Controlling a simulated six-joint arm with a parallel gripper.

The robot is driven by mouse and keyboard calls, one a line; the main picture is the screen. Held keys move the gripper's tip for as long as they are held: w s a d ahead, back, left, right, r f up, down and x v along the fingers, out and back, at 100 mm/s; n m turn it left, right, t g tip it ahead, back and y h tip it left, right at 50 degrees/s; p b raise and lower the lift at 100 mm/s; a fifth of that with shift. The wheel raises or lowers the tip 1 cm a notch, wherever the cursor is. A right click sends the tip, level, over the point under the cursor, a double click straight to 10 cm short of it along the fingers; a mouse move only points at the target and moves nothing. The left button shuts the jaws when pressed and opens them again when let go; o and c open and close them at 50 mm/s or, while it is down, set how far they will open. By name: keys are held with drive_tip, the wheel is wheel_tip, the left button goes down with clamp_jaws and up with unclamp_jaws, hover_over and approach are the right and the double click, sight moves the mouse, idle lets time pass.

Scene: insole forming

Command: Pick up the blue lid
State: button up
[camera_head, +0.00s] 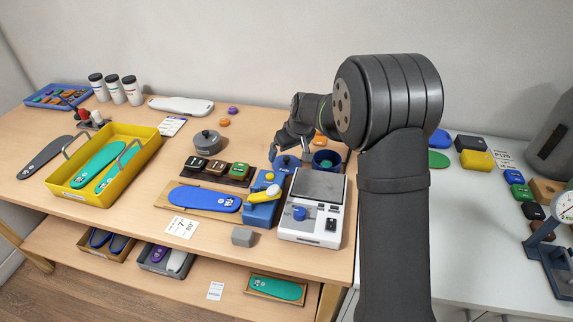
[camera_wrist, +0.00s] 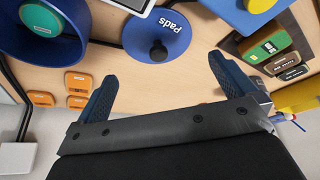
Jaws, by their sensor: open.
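The blue lid (camera_wrist: 141,36) is round, with white "Pads" lettering and a dark central knob. It lies flat on the wooden table just beyond my fingertips in the wrist view. In the head view the blue lid (camera_head: 281,169) is partly covered by my gripper (camera_head: 283,150). My gripper also shows in the wrist view (camera_wrist: 160,72), with its two blue fingers spread apart and nothing between them. The lid's knob lies roughly in line with the gap between the fingers.
A blue round container (camera_wrist: 75,14) holding a green-labelled item stands left of the lid in the wrist view. Orange blocks (camera_wrist: 78,82) lie below it. A white scale (camera_head: 318,220) and a blue stand with a yellow lever (camera_head: 262,210) are close by. A dark rack (camera_head: 215,172) holds several labelled blocks.

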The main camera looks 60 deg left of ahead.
sight(286, 158)
drive_tip(key=x, duration=0.5)
drive_tip(key=shift+d+f, duration=0.1)
drive_tip(key=shift+f, duration=0.1)
drive_tip(key=c, duration=0.7)
